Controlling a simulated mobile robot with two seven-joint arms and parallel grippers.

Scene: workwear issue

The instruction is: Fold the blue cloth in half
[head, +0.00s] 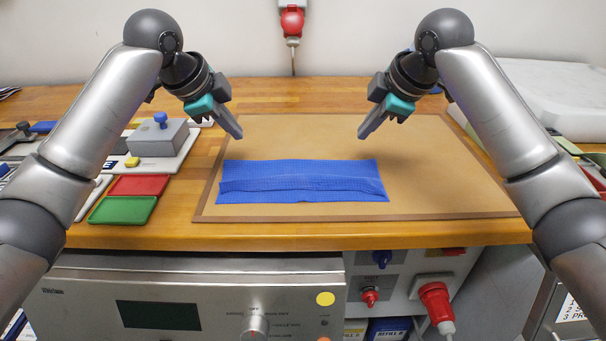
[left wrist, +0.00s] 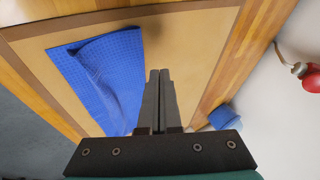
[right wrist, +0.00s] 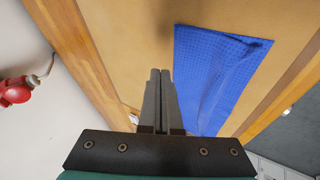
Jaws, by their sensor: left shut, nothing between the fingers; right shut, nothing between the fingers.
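The blue cloth (head: 300,182) lies on the tan board in the head view, a wide, shallow strip with a raised ridge running along its length. It looks doubled over, with a narrow band showing along its front edge. It also shows in the left wrist view (left wrist: 98,75) and the right wrist view (right wrist: 212,70). My left gripper (head: 238,134) is shut and empty, above the board behind the cloth's left end. My right gripper (head: 363,134) is shut and empty, above the board behind the cloth's right part. Neither gripper touches the cloth.
The tan board (head: 440,180) has free room right of the cloth and behind it. Left of the board are a red tray (head: 138,185), a green tray (head: 123,210) and a grey box with a blue knob (head: 158,138). A white slab (head: 555,95) stands at the back right.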

